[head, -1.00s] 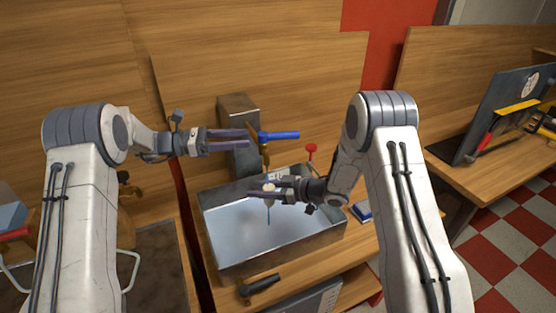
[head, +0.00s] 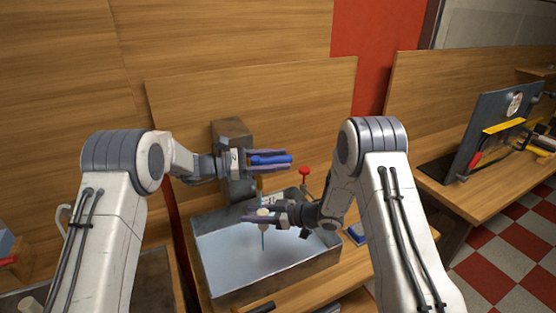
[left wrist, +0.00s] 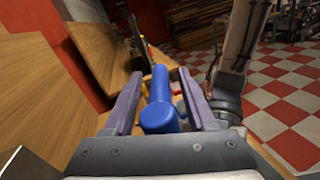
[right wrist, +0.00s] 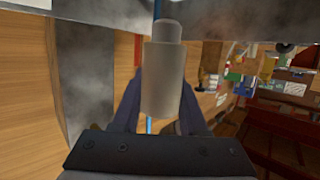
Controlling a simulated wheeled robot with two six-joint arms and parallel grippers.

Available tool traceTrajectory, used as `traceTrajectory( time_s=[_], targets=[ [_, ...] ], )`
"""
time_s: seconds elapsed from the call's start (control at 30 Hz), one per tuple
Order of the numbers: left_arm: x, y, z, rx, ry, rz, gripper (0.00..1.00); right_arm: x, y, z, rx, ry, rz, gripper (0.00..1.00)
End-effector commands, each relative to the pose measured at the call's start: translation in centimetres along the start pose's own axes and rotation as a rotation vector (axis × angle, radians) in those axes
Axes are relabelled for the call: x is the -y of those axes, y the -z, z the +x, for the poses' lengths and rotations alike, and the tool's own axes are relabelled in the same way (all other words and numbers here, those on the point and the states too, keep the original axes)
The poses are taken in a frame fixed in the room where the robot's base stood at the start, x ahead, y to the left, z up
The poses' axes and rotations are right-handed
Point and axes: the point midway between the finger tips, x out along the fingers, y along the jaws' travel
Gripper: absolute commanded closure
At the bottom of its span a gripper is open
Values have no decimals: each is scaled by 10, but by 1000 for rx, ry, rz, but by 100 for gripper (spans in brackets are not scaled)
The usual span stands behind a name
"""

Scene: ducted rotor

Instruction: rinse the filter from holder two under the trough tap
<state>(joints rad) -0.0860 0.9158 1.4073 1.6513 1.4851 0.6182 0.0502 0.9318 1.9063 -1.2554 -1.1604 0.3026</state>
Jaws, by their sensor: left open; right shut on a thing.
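The filter, a pale cylinder (head: 264,213), is held upright over the metal trough (head: 290,277) by my right gripper (head: 246,216). It also shows in the right wrist view (right wrist: 164,80), between the shut fingers. A thin blue line, looking like a water stream, shows above and below the filter. The tap's brass spout (head: 259,184) is just above it. My left gripper (head: 291,160) is open around the tap's blue handle (head: 270,160), with a finger on each side. The left wrist view shows the blue handle (left wrist: 158,100) between the fingers; contact cannot be told.
A grey metal post (head: 233,140) stands behind the trough. A red knob (head: 304,172) rises at its back right. A blue item (head: 355,234) lies right of the trough. A dark tool handle (head: 262,307) is at the front. A tool panel (head: 500,130) stands at right.

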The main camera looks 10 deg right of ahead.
Motion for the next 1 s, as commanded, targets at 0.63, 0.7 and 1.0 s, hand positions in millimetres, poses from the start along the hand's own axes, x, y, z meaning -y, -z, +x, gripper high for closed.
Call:
traceTrajectory(
  time_s=[0.63,0.7,1.0],
  targets=[
    [0,0,3,0,0,0,100,0,0,0,0,0,0,100],
    [0,0,3,0,0,0,100,0,0,0,0,0,0,100],
    [0,0,3,-1,0,0,100,0,0,0,0,0,0,100]
  ],
)
